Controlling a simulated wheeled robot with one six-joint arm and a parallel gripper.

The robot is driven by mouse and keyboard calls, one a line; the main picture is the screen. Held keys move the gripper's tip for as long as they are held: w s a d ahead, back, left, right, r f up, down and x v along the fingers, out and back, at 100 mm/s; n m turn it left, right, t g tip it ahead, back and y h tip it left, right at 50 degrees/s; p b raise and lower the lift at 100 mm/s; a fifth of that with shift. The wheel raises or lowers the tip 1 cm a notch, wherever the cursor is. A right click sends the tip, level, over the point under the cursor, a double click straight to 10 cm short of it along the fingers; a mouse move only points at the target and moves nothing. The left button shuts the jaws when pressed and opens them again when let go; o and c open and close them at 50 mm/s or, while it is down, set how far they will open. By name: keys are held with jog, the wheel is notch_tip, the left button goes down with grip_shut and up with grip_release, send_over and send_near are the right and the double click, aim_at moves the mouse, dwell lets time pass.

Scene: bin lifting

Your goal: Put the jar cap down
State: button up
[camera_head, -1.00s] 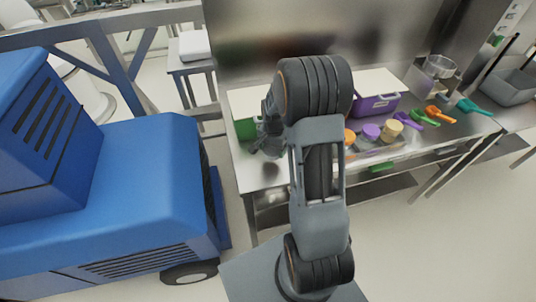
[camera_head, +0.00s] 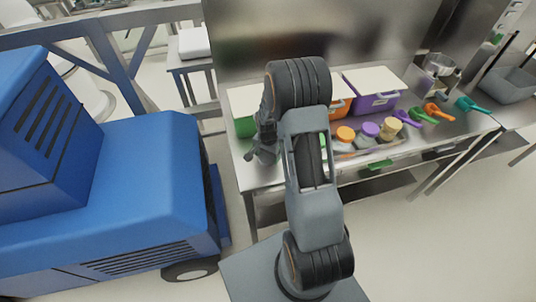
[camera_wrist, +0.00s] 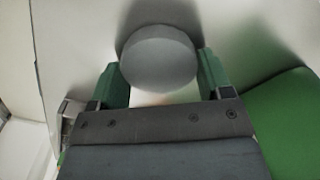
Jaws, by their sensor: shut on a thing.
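The jar cap (camera_wrist: 158,58) is a round, plain grey disc between the green fingers of my gripper (camera_wrist: 160,70) in the wrist view. The fingers are shut on its sides. It is over or on the pale steel table surface; I cannot tell whether it touches. In the head view my gripper (camera_head: 261,156) is low over the left front part of the steel table (camera_head: 262,178), in front of the green bin (camera_head: 244,127). The cap cannot be made out there.
The green bin is close on the right in the wrist view (camera_wrist: 285,120). Orange (camera_head: 341,105) and purple (camera_head: 375,103) bins stand at the back. Jars with orange (camera_head: 345,133), purple (camera_head: 370,129) and tan (camera_head: 390,127) lids stand right of my arm. Coloured scoops lie further right.

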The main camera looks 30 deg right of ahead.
jog(key=o, duration=0.9)
notch_tip(320, 180, up, 11)
jog(key=s+a+r+n+t, duration=0.2)
jog(key=s+a+r+n, duration=0.3)
jog(key=s+r, duration=0.2)
jog(key=s+a+r+n+t, duration=0.2)
jog(key=s+a+r+n, duration=0.2)
jog(key=s, duration=0.5)
jog(key=shift+s+a+r+n+t+b, duration=0.3)
jog(key=shift+a+r+n+b, duration=0.15)
jog(key=shift+r+n, duration=0.8)
jog(key=shift+w+r, duration=0.1)
jog(key=shift+r, duration=0.05)
